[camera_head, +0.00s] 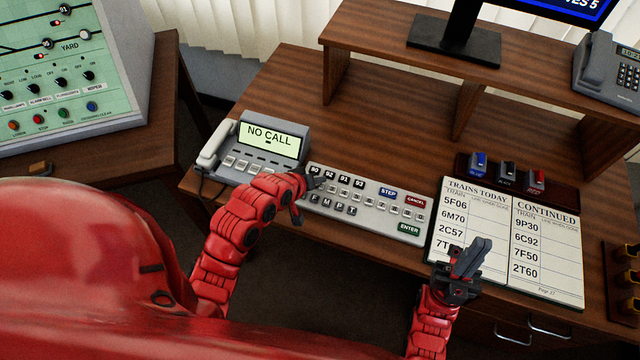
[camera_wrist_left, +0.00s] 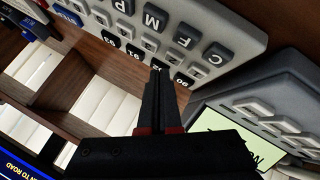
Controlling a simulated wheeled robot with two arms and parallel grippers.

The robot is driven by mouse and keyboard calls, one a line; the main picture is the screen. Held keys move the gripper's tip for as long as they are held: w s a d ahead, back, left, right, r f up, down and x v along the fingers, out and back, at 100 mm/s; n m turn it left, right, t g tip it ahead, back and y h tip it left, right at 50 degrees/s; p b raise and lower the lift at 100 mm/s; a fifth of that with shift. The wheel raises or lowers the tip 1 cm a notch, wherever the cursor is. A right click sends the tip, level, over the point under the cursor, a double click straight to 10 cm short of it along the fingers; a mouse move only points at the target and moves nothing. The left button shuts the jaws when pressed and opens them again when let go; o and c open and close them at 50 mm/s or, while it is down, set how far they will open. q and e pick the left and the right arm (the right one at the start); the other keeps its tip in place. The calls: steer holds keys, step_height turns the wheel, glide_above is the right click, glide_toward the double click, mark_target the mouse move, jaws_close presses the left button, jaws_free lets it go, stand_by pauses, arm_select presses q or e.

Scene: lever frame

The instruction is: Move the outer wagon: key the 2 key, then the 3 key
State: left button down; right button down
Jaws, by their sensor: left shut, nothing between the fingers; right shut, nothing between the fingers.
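The grey keyboard (camera_head: 385,225) lies on the wooden desk, with black keys marked 90 to 93 along its top edge and a middle row of small pale keys. I cannot read the pale keys' digits, so I cannot pick out the 2 and 3 keys. My left gripper (camera_head: 314,183) is shut and empty at the keyboard's left end, hiding some keys. In the left wrist view its fingertips (camera_wrist_left: 159,68) lie over the black-key row of the keyboard (camera_wrist_left: 238,42); contact is unclear. My right gripper (camera_head: 474,255) is shut and empty above the train sheet.
A phone unit (camera_head: 262,168) reading NO CALL stands left of the keyboard. A raised shelf (camera_head: 375,32) spans the back. Desk behind the keyboard is clear.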

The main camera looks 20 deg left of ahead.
arm_select(q)
steer(key=shift+f, duration=0.1)
stand_by(0.5)
steer(key=shift+f, duration=0.35)
steer(key=shift+f+b, duration=0.35)
stand_by(0.5)
steer(key=shift+r, duration=0.15)
steer(key=shift+r+p, duration=0.65)
steer(key=shift+r, duration=0.05)
steer(key=shift+f, duration=0.1)
steer(key=shift+d+b, duration=0.3)
steer(key=shift+d, duration=1.55)
